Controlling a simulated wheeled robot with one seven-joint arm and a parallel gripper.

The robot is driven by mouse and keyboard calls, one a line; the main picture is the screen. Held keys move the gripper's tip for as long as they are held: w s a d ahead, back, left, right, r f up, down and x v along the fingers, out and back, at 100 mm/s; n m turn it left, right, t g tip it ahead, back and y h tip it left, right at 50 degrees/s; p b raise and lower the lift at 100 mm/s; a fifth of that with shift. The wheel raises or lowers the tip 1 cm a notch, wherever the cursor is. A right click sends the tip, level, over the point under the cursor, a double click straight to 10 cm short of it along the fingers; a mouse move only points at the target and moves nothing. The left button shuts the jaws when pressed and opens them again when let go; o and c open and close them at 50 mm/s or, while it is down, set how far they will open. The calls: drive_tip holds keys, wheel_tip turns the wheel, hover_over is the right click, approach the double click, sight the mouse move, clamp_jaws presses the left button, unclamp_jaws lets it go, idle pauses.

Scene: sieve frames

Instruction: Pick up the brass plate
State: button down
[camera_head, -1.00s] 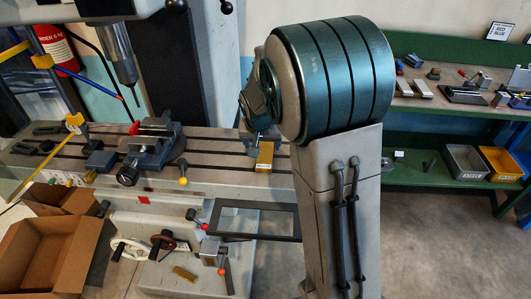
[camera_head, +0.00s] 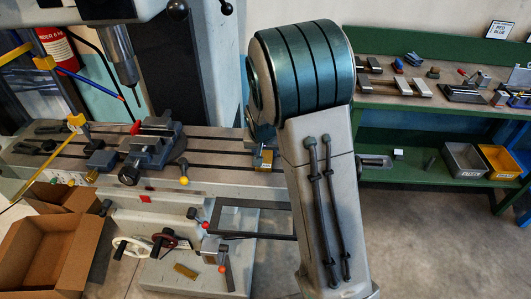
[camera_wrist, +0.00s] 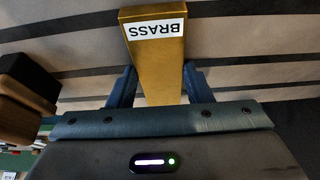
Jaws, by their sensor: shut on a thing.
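The brass plate (camera_wrist: 158,65) is a flat golden bar with a white "BRASS" label. In the wrist view it lies between the two blue fingers of my gripper (camera_wrist: 160,88), which is shut on its sides. In the head view the brass plate (camera_head: 264,162) is at the right part of the slotted machine table (camera_head: 215,170), partly covered by my arm. My gripper (camera_head: 262,150) shows there only in part. I cannot tell whether the plate is touching the table.
A dark vise (camera_head: 150,148) and several small tools stand left on the machine table. Another brass-coloured piece (camera_head: 186,271) lies on the machine's lower ledge. Cardboard boxes (camera_head: 45,250) are at the lower left. A green bench (camera_head: 430,100) with parts and bins stands at the right.

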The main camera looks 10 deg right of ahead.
sight(266, 154)
drive_tip(key=shift+w+r, duration=0.1)
drive_tip(key=shift+r, duration=0.1)
drive_tip(key=shift+r+b, duration=0.3)
drive_tip(key=shift+r, duration=0.9)
drive_tip(key=shift+d+r, duration=0.25)
drive_tip(key=shift+r, duration=0.55)
drive_tip(key=s+d+r+b, duration=0.2)
drive_tip(key=d+r, duration=0.4)
drive_tip(key=d, duration=0.4)
drive_tip(key=shift+s+d+r+b, duration=0.3)
drive_tip(key=shift+s+d+r, duration=0.1)
drive_tip(key=shift+s, duration=0.4)
drive_tip(key=w+a+f, duration=0.1)
drive_tip(key=a+f, duration=0.2)
drive_tip(key=w+a+f, duration=0.1)
drive_tip(key=a+f, duration=0.2)
drive_tip(key=a, duration=0.1)
drive_tip(key=w+a+f, duration=0.1)
drive_tip(key=a+f, duration=0.2)
drive_tip(key=a, duration=0.1)
drive_tip(key=shift+a+f, duration=0.15)
drive_tip(key=c, duration=1.7)
unclamp_jaws()
drive_tip(key=shift+s, duration=0.1)
clamp_jaws()
